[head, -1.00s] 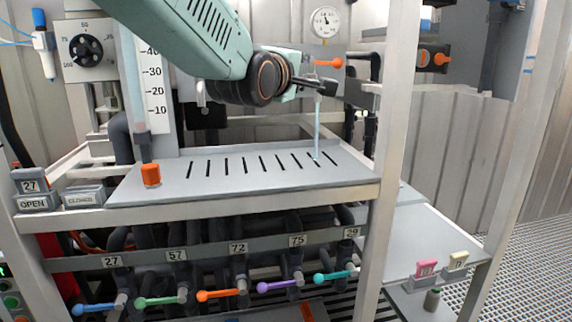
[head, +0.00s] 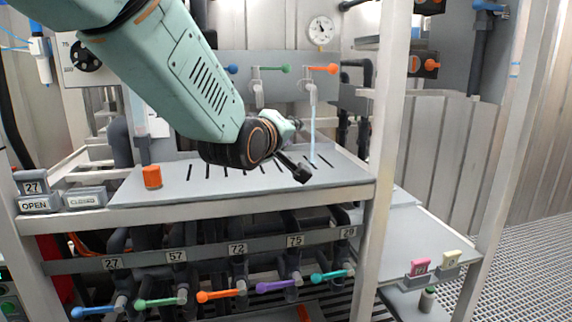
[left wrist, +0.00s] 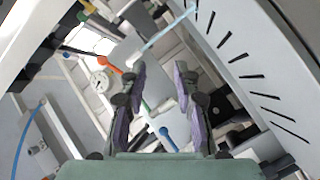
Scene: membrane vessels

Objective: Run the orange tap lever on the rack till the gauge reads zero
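A tap with an orange lever (head: 323,69) stands on the back panel above the slotted shelf, its lever pointing sideways. A thin pale blue stream (head: 312,130) comes down from its spout to the shelf. The orange lever also shows in the left wrist view (left wrist: 110,65). A round white gauge (head: 320,31) sits above the tap; its reading is too small to tell. My left gripper (head: 300,150) is open and empty, over the shelf, lower than the lever and apart from it. Its spread fingers show in the left wrist view (left wrist: 160,75). My right gripper is not in view.
Green (head: 270,69) and blue (head: 231,69) levers stand left of the orange one. Another orange handle (head: 432,65) is on a box beyond the upright post (head: 392,130). Several coloured levers, one orange (head: 218,295), line the lower rail. An orange cap (head: 152,177) stands on the shelf (head: 130,195).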

